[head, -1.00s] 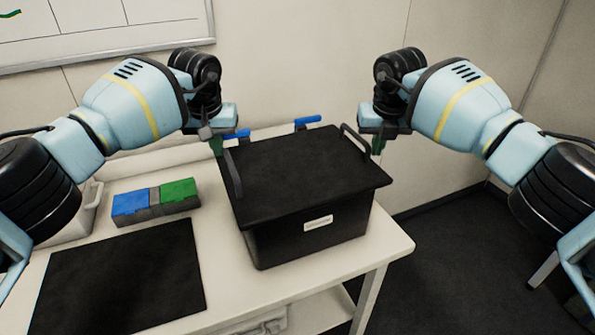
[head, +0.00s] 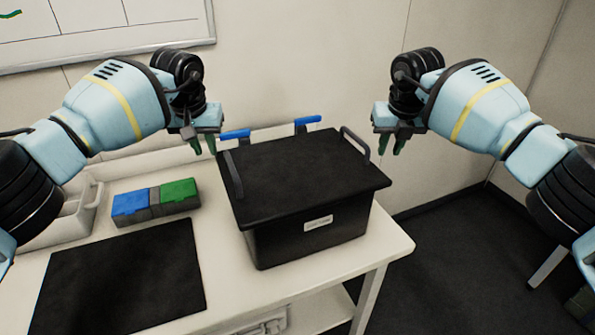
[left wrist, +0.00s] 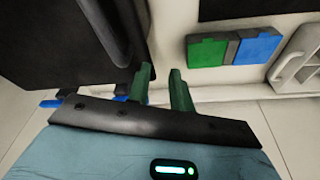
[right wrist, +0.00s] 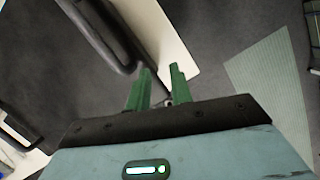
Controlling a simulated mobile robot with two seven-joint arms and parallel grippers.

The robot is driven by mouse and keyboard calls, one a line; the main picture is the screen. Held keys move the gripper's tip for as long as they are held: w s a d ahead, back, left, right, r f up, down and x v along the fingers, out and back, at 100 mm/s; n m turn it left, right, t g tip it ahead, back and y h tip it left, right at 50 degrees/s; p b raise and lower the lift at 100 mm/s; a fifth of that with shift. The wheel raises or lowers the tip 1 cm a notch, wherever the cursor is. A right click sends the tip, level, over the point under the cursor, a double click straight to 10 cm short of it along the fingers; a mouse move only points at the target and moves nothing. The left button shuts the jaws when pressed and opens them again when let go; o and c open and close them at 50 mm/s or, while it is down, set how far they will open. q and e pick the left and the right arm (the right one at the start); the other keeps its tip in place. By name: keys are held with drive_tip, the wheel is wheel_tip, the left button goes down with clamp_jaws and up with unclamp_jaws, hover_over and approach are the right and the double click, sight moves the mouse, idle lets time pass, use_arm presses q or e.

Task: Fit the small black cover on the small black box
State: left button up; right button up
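The small black box (head: 290,243) stands on the right part of the white table, with a pale label on its front. The black cover (head: 305,172) lies on top of the box and spans its opening. It has a grey handle at each side, the left one (head: 232,173) and the right one (head: 356,143). My left gripper (head: 204,145) is open and empty, up and left of the left handle. My right gripper (head: 392,145) is open and empty, just right of the right handle. The green fingers show apart in the left wrist view (left wrist: 160,88) and the right wrist view (right wrist: 158,85).
Blue clips (head: 307,120) stick up behind the box. A small case with blue and green lids (head: 155,199) and a black mat (head: 122,280) lie left of it. A white bin (head: 70,222) stands at the far left. The table's right edge is close to the box.

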idle(0.4)
use_arm(q)
drive_tip(key=v, duration=1.2)
use_arm(e)
drive_tip(key=v, duration=1.2)
use_arm(q)
drive_tip(key=shift+f, duration=0.1)
use_arm(e)
drive_tip(key=shift+f, duration=0.1)
